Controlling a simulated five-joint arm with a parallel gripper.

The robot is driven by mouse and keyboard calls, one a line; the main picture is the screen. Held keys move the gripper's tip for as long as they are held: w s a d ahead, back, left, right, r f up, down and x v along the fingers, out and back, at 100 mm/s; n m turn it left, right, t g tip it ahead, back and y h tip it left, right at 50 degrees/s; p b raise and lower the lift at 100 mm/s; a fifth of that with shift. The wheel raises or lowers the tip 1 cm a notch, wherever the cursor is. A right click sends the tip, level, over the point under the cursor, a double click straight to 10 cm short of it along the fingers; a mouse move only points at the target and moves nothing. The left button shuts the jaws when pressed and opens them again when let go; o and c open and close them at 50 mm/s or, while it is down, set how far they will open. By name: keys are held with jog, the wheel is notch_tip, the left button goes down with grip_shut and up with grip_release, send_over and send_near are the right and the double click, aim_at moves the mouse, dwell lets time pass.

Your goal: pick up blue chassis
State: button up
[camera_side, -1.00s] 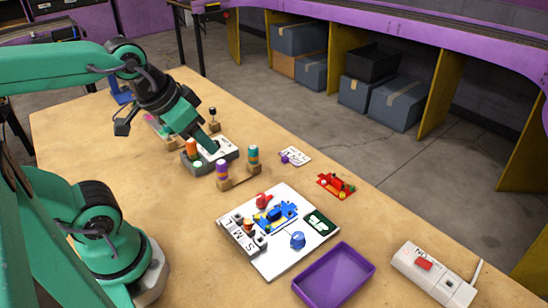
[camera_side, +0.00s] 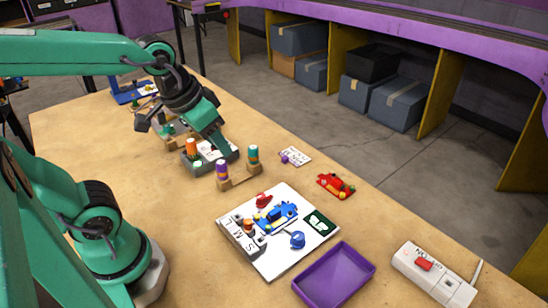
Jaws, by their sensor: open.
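The blue chassis (camera_side: 275,216) lies on the white board (camera_side: 280,262), near its middle, with small yellow details on it. My gripper (camera_side: 222,150) is open and empty, to the upper left of the chassis. It hangs over the grey tray (camera_side: 196,164) that holds an orange-topped peg, well apart from the chassis. The fingertips are small and partly merge with the arm in this view.
A red cap-shaped piece (camera_side: 264,200), a blue round piece (camera_side: 297,240) and a dark green card (camera_side: 319,223) share the board. A wooden block with two pegs (camera_side: 238,178) stands between my gripper and the board. A red chassis (camera_side: 335,186), purple tray (camera_side: 334,276) and power strip (camera_side: 434,274) lie right.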

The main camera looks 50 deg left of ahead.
jog(key=w+d+f+g, duration=0.2)
jog(key=w+d+f, duration=0.1)
jog(key=w+f, duration=0.3)
jog(key=g, duration=0.3)
send_over(274, 211)
jog(key=f, duration=0.7)
jog(key=shift+s+f, duration=0.2)
jog(key=shift+f, duration=0.1)
jog(key=shift+w+f, duration=0.1)
jog(key=shift+f, duration=0.15)
jog(key=shift+f, duration=0.1)
jog(key=shift+f, duration=1.15)
jog(key=shift+f, duration=0.1)
jog(key=shift+w+f, duration=0.15)
jog(key=shift+f, duration=2.35)
jog(key=shift+c, duration=0.4)
grip_shut()
